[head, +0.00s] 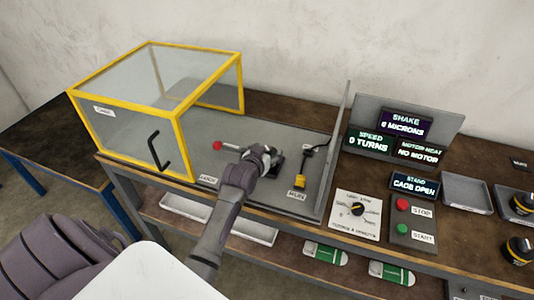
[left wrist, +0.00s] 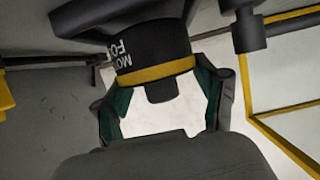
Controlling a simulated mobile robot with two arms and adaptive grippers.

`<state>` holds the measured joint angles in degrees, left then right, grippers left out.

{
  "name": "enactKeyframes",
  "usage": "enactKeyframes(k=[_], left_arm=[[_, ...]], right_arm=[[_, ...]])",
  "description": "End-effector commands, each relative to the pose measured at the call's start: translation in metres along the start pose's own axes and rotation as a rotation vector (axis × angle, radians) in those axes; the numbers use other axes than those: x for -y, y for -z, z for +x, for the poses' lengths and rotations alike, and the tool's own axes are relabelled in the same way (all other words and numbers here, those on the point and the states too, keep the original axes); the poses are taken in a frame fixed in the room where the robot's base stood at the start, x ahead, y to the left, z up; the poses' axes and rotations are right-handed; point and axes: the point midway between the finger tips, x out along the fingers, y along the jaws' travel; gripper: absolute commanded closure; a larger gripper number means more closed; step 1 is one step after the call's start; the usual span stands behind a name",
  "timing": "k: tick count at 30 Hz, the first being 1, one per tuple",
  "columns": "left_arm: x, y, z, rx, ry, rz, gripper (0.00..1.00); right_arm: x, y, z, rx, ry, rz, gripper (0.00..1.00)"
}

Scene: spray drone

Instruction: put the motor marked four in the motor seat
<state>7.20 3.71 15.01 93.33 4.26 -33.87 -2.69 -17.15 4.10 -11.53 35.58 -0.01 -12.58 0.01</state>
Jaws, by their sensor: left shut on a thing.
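My left gripper (head: 268,158) is over the grey bench plate beside the yellow-framed cage. In the left wrist view its green-padded fingers (left wrist: 160,100) are shut on a black motor (left wrist: 150,42) with a yellow band and a dark stub. White lettering reading "MO" and "FO" shows on the motor, cut off at the side. In the head view the gripper mostly hides the motor and the dark fixture around it, so I cannot tell whether the motor touches the seat. The motor seat display (head: 419,152) reads "NO MOTOR". My right gripper is not in view.
The cage (head: 178,112) stands open left of the gripper; the stand display (head: 414,186) reads "CAGE OPEN". A red-knobbed lever (head: 217,146) is close left of the gripper. A yellow-ended probe (head: 300,181) and upright panel (head: 336,140) are right. More motors (head: 521,204) sit far right.

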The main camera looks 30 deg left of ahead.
Motion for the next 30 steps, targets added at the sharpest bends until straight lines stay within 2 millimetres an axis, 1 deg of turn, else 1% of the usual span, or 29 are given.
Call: enactKeyframes(k=[5,14,15,17,18,19,20,30], left_arm=[[0.0,-0.01,0.005,-0.007,0.0,-0.001,0.91],[0.0,-0.012,0.006,-0.007,0.0,0.0,0.91],[0.0,-0.015,0.006,-0.001,0.0,0.0,0.27],[0.0,-0.014,0.006,-0.002,0.0,0.0,0.17],[0.0,-0.014,0.006,-0.002,0.0,0.0,0.11],[0.0,-0.014,0.006,-0.002,0.0,0.0,0.06],[0.0,-0.014,0.006,-0.002,0.0,0.0,0.04],[0.0,-0.012,0.005,-0.003,0.0,0.0,0.04]], right_arm=[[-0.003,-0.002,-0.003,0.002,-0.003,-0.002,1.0],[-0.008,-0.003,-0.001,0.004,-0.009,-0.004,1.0],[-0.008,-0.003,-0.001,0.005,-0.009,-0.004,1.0],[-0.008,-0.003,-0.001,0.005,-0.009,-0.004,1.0],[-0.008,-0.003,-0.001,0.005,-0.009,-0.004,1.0],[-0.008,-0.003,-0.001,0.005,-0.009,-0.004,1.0],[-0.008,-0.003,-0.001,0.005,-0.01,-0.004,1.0],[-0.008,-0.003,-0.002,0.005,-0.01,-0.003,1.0]])
